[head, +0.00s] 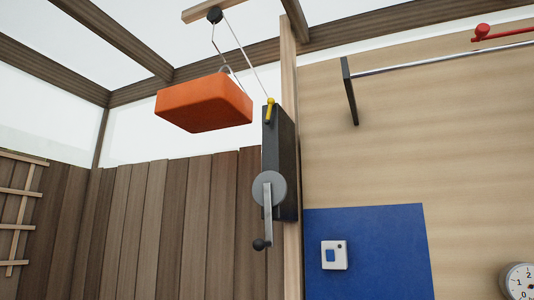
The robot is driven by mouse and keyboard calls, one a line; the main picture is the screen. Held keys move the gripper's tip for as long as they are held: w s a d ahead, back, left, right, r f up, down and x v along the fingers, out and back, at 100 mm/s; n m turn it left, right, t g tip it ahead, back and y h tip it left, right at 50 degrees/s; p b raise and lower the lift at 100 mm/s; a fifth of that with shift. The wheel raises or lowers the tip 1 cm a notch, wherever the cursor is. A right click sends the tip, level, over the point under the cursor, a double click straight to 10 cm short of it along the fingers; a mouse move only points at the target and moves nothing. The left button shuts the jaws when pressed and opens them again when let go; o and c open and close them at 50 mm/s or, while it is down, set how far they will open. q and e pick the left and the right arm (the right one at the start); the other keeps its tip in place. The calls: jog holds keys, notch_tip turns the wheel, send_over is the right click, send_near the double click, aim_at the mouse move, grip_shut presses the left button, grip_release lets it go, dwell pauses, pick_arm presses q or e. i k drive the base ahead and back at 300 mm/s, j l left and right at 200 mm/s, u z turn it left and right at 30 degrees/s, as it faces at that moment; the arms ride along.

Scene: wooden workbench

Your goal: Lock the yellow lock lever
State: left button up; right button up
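The yellow lock lever (269,110) is a small rod with a round knob at its top. It sits near the top of a dark upright box (285,165) fixed to a wooden post, and stands nearly upright, tilted slightly right. Below it on the same box is a grey disc (268,188) with a crank arm hanging down to a black knob (261,244). A line runs from the box up over a black pulley (214,15) to an orange block (205,103), which hangs in the air left of the box. Neither gripper is in view.
A blue panel (385,255) with a white switch box (334,255) is on the wooden wall at right. A metal rail (440,55) on a dark bracket (349,90) juts out above it. A dial (520,282) is at lower right, a ladder (18,215) at left.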

aim_at(270, 101)
jog(key=i+j, duration=0.15)
jog(key=j, duration=0.2)
jog(key=i+j+z, duration=0.15)
jog(key=j, duration=0.2)
jog(key=i+j, duration=0.2)
jog(key=j, duration=0.2)
jog(key=i+j+z, duration=0.1)
jog(key=j, duration=0.25)
jog(key=i+j+z, duration=0.1)
jog(key=j, duration=0.3)
jog(key=i, duration=0.05)
